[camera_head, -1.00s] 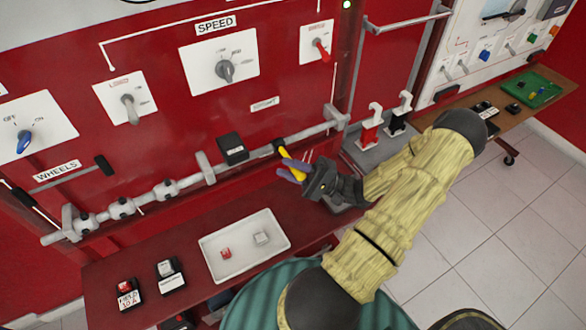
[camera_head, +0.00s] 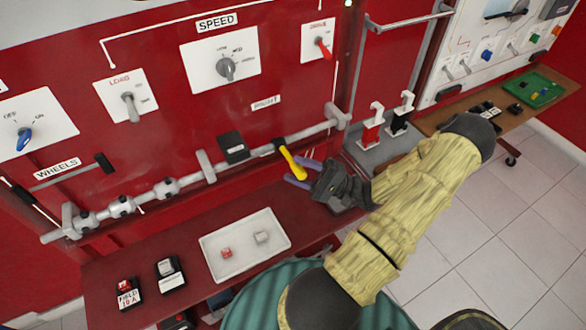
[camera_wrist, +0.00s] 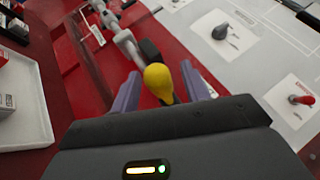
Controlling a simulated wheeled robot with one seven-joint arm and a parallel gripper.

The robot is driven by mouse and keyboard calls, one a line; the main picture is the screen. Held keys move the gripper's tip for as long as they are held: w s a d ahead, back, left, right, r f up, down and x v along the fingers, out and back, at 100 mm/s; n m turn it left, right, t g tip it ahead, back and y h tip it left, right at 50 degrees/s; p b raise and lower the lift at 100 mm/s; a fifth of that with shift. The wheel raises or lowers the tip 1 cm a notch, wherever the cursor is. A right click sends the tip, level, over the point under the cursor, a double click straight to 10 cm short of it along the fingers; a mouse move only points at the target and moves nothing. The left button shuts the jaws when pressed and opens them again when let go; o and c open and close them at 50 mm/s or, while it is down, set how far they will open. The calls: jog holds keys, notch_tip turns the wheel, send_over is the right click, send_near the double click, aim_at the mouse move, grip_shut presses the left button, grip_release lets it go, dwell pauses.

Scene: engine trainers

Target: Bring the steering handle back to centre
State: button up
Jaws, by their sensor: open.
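The yellow steering handle (camera_head: 293,163) sticks out from a black hub on the long grey rod, pointing down and right. In the wrist view its rounded yellow end (camera_wrist: 158,80) shows between the fingers, with clear space at both sides. My gripper (camera_head: 304,174) is open at the handle's free end, its purple fingers (camera_wrist: 160,90) apart. I cannot tell from these views how far the fingers overlap the handle. A "RIGHT" label (camera_head: 266,102) sits on the red panel above the handle, and a "WHEELS" label (camera_head: 57,170) is at the far left.
The grey rod (camera_head: 187,181) runs along the panel, with a black block (camera_head: 233,147) left of the handle. A white tray (camera_head: 245,265) with two small blocks lies on the red shelf below. Red (camera_head: 371,128) and black (camera_head: 399,117) clamp-like parts stand to the right.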

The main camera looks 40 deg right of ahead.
jog(key=b+v, duration=0.3)
jog(key=v, duration=1.2)
jog(key=shift+f, duration=0.15)
jog(key=shift+s+d, duration=0.1)
jog(key=shift+s, duration=0.1)
